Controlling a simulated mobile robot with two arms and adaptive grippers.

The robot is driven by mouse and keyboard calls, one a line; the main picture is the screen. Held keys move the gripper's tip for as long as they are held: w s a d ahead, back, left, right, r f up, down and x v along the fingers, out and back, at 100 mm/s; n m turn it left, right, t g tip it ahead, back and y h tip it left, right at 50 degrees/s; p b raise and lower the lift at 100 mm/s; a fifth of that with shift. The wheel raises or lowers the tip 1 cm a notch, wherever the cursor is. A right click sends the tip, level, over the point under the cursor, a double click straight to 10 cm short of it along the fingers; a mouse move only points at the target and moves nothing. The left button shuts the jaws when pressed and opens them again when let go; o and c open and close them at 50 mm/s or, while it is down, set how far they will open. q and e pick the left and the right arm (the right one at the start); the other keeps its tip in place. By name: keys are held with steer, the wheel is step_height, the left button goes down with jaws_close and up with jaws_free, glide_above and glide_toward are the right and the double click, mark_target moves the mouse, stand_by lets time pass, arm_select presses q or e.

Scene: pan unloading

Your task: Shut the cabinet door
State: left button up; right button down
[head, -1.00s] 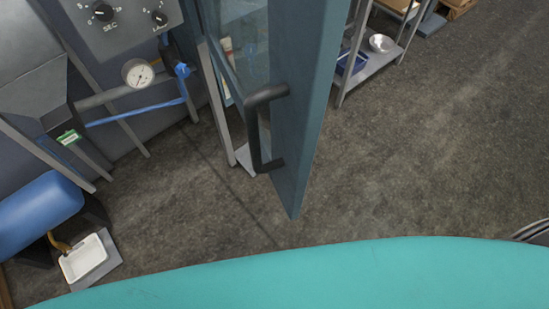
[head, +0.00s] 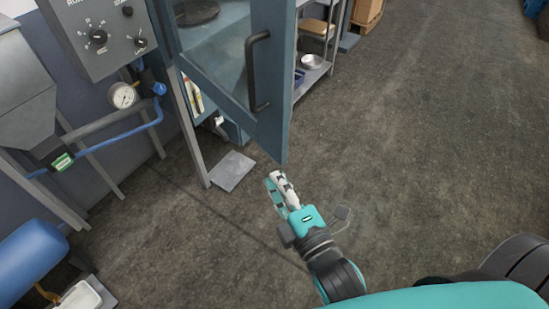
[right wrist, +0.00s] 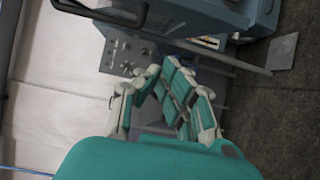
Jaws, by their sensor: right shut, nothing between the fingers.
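The blue-grey cabinet door (head: 225,75) with a glass pane stands open at the upper middle of the head view. Its black bar handle (head: 250,72) is on the face toward me. My right gripper (head: 275,180) is shut and empty, just below the door's bottom corner in the picture and apart from it. In the right wrist view the fingers (right wrist: 160,72) are together, and a black handle (right wrist: 105,12) shows at the top left. The cabinet's inside is partly hidden behind the door. My left gripper is out of view.
A control panel with knobs (head: 110,35), a gauge (head: 123,95) and a blue hose stand left of the cabinet. A blue tank (head: 35,260) is at lower left. A metal shelf (head: 313,75) stands behind the door. The floor (head: 420,140) at right is clear.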

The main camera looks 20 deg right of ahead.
steer(key=r, duration=0.1)
steer(key=p, duration=0.5)
glide_above(276, 136)
steer(key=s+a, duration=0.2)
steer(key=s, duration=0.3)
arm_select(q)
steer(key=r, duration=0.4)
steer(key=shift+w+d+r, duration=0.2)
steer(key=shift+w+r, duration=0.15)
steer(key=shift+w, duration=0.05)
arm_select(e)
steer(key=shift+w+d+f, duration=0.15)
steer(key=shift+w, duration=0.15)
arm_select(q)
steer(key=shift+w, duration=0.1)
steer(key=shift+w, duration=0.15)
